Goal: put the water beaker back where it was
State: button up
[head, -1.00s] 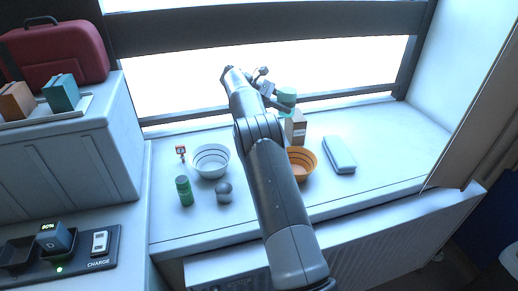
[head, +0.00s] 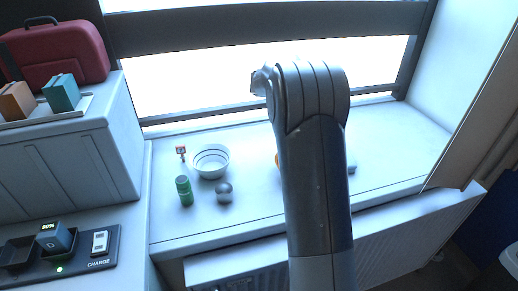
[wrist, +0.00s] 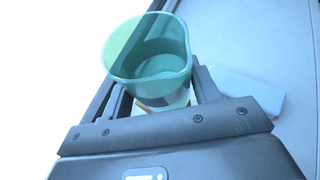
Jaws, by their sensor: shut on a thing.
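The water beaker (wrist: 149,72) is a green, see-through cup with liquid in it, seen from above in the wrist view. My gripper (wrist: 160,92) is shut on it, with one finger on each side. The beaker looks close to upright. In the head view my arm hides the beaker and the gripper. I cannot tell how high the beaker is above the sill (head: 250,221).
An orange bowl (head: 277,160) is mostly hidden by my arm. A pale blue case (wrist: 250,90) lies right of the beaker.

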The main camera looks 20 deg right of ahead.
jog(key=s+a+f+n+t+y, duration=0.2)
jog(key=s+a+f, duration=0.1)
jog(key=f, duration=0.2)
jog(key=s+a+f+n+t+y, duration=0.2)
jog(key=a+f, duration=0.1)
jog(key=f, duration=0.2)
jog(key=w+a+f, duration=0.2)
jog(key=a, duration=0.1)
jog(key=w+a+f, duration=0.2)
jog(key=f, duration=0.1)
jog(key=w+a+f, duration=0.2)
jog(key=w+a, duration=0.1)
jog(key=shift+a+f, duration=0.25)
jog(key=shift+a, duration=0.05)
jog(key=shift+f, duration=1.95)
jog(key=shift+f, duration=0.2)
jog(key=o, duration=1.1)
jog(key=shift+c, duration=0.2)
